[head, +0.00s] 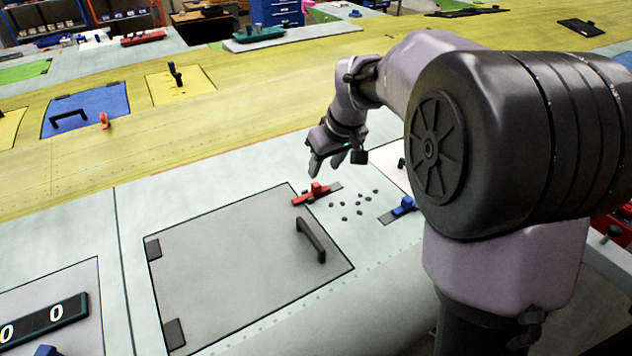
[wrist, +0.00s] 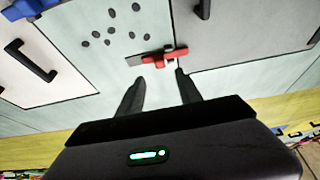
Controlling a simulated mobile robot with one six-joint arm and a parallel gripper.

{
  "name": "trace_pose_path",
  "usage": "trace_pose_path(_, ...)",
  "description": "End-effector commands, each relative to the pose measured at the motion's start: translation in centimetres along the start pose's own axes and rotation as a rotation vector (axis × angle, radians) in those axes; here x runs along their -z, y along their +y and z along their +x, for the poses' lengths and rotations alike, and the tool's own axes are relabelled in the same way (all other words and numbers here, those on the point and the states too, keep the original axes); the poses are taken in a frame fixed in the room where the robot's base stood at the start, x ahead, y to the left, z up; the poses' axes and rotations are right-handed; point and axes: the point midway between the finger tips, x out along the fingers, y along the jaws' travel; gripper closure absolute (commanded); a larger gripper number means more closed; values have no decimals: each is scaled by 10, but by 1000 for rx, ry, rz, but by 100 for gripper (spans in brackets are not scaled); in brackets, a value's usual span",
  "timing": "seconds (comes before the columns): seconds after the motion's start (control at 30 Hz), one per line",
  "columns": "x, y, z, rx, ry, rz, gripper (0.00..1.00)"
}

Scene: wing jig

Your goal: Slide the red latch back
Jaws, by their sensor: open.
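The red latch (head: 316,191) sits on a dark rail at the edge of a grey hatch (head: 225,270). Its red bar reaches over the hatch edge, and a raised red knob stands on it. In the wrist view the latch (wrist: 166,57) lies just beyond the fingertips, with its bar end over the hatch (wrist: 240,40). My gripper (head: 326,166) is open, empty and above the skin near the latch. In the wrist view its two fingers (wrist: 160,76) point toward the latch with a gap between them. I cannot tell whether either finger touches it.
A black handle (head: 311,240) stands on the hatch. Several small dark pieces (head: 358,202) lie right of the latch, before a blue latch (head: 403,206). A white panel with a black handle (wrist: 30,60) is at left in the wrist view. The skin around the red latch is otherwise clear.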

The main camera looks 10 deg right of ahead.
Motion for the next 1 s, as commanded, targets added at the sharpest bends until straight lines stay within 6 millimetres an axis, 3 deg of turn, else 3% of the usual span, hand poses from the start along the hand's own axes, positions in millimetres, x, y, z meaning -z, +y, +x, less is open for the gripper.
trace_pose_path(0.1,-1,-1,30,1,-2,-1,58)
trace_pose_path(0.33,-1,0,70,1,-2,1,58)
trace_pose_path(0.5,0,0,82,0,0,0,58)
trace_pose_path(0.77,0,0,83,0,0,0,58)
trace_pose_path(1.0,0,0,83,0,0,1,100)
